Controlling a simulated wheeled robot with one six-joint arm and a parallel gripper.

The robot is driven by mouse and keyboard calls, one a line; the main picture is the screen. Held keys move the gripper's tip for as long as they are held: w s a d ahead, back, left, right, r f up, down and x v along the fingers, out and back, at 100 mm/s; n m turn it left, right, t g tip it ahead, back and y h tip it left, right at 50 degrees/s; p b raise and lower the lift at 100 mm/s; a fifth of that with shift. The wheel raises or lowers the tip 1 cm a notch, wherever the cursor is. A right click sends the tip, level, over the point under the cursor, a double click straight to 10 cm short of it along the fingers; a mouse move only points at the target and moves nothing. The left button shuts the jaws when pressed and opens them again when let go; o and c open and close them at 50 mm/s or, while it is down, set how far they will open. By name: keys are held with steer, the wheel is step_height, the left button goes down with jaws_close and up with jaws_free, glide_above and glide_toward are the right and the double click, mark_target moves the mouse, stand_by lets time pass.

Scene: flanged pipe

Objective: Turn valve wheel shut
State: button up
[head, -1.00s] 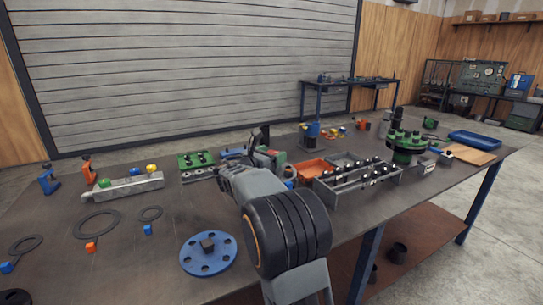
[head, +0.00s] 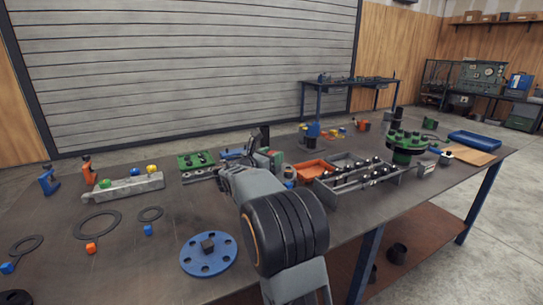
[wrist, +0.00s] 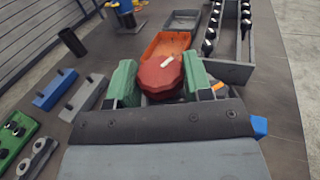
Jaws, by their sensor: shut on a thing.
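The valve wheel is a red, scalloped disc (wrist: 163,75) with a pale mark near its far edge, seen in the wrist view. My gripper (wrist: 162,82) has green finger pads on both sides of the wheel and is shut on it. The valve body below the wheel is hidden by the wheel and the gripper. In the head view my own arm covers most of the wheel, and my gripper (head: 262,158) shows only in part behind it.
An orange tray (head: 315,169) and a grey compartment tray (head: 345,186) with several bolts are close on the right. A green flanged pipe (head: 404,158) stands farther right. A green block (head: 197,160) is to the left. A blue flange disc (head: 222,260) lies in front.

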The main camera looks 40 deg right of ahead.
steer(key=shift+r+g+p, duration=0.2)
steer(key=shift+g+p, duration=0.1)
steer(key=shift+p, duration=0.05)
steer(key=m+g+p, duration=0.1)
steer(key=p, duration=0.1)
steer(key=m+g+p, duration=0.1)
steer(key=g+p, duration=0.1)
steer(key=shift+w+r+h, duration=0.15)
steer(key=shift+r+h, duration=0.05)
steer(key=shift+h, duration=0.1)
steer(key=m+g+p, duration=0.3)
steer(key=g+p, duration=0.1)
steer(key=shift+w, duration=0.1)
steer(key=m+g+p, duration=0.1)
steer(key=g+p, duration=0.1)
steer(key=m+g+y+p, duration=0.1)
steer(key=g+p, duration=0.1)
steer(key=p, duration=0.1)
steer(key=shift+f+m+y, duration=0.15)
steer(key=shift+m+y, duration=0.15)
steer(key=shift+w+f+m+g+y+p, duration=0.1)
steer(key=shift+m+g+y+p, duration=0.3)
steer(key=shift+m+g+p, duration=0.35)
steer(key=shift+f+g+y+p, duration=0.15)
steer(key=shift+g+y+p, duration=0.15)
steer(key=shift+g, duration=0.25)
steer(key=o, duration=0.9)
steer(key=shift+o, duration=0.2)
